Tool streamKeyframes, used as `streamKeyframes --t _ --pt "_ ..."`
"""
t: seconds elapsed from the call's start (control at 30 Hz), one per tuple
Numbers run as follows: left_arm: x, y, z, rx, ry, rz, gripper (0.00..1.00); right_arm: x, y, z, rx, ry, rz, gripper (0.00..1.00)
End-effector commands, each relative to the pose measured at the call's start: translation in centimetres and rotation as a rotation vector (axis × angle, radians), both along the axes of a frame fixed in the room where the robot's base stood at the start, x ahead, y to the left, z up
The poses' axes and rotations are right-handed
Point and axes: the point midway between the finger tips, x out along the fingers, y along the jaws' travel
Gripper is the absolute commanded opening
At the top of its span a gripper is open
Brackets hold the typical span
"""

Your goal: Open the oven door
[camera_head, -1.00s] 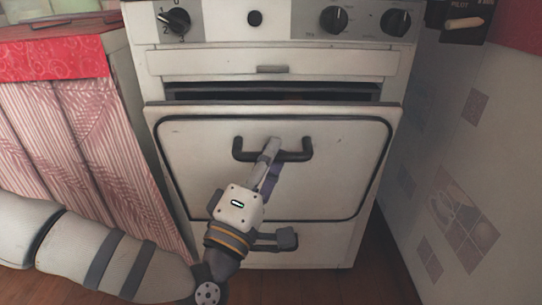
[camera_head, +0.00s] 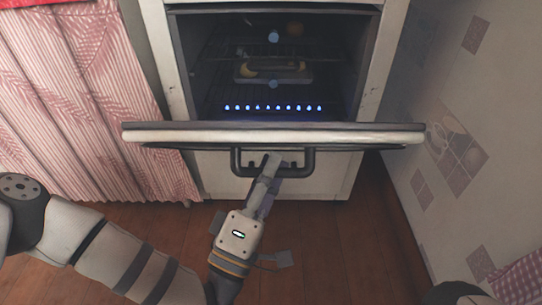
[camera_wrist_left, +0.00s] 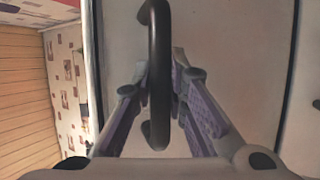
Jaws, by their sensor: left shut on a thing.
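The oven door (camera_head: 340,134) is tilted far down and forward, seen nearly edge-on in the head view. The oven's inside (camera_head: 274,65) is exposed behind it. The door's black bar handle (camera_head: 307,166) sticks out at the front. My left gripper (camera_head: 270,168) is shut on the middle of this handle. In the left wrist view, the handle (camera_wrist_left: 158,75) runs upright between the two fingers (camera_wrist_left: 160,85), with the pale door panel (camera_wrist_left: 225,50) behind. My right gripper is out of view.
A row of blue flames (camera_head: 272,108) burns inside the oven, near a tray on a rack (camera_head: 275,73). A pink patterned curtain (camera_head: 85,90) hangs at left. A tiled wall (camera_head: 490,110) stands close at right. The wooden floor (camera_head: 335,235) is clear in front.

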Motion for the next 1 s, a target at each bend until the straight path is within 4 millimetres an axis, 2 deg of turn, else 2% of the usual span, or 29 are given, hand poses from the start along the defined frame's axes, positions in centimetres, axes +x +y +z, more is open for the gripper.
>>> streamKeyframes --t 0.47,0.5,0.57,0.87,1.0 --pt "-0.3 -0.1 -0.1 -0.005 -0.003 -0.005 0.0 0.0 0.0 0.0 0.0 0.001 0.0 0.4" --pt "-0.3 -0.1 -0.1 -0.005 -0.003 -0.005 0.2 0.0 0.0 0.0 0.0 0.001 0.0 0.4" --pt "-0.3 -0.1 -0.1 -0.005 -0.003 -0.005 0.34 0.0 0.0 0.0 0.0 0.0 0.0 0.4" --pt "-0.2 0.0 -0.3 -0.002 -0.001 -0.002 0.35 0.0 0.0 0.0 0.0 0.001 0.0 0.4" --pt "-1.8 0.7 -1.2 -0.001 0.004 -0.003 0.35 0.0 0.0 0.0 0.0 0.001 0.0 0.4"
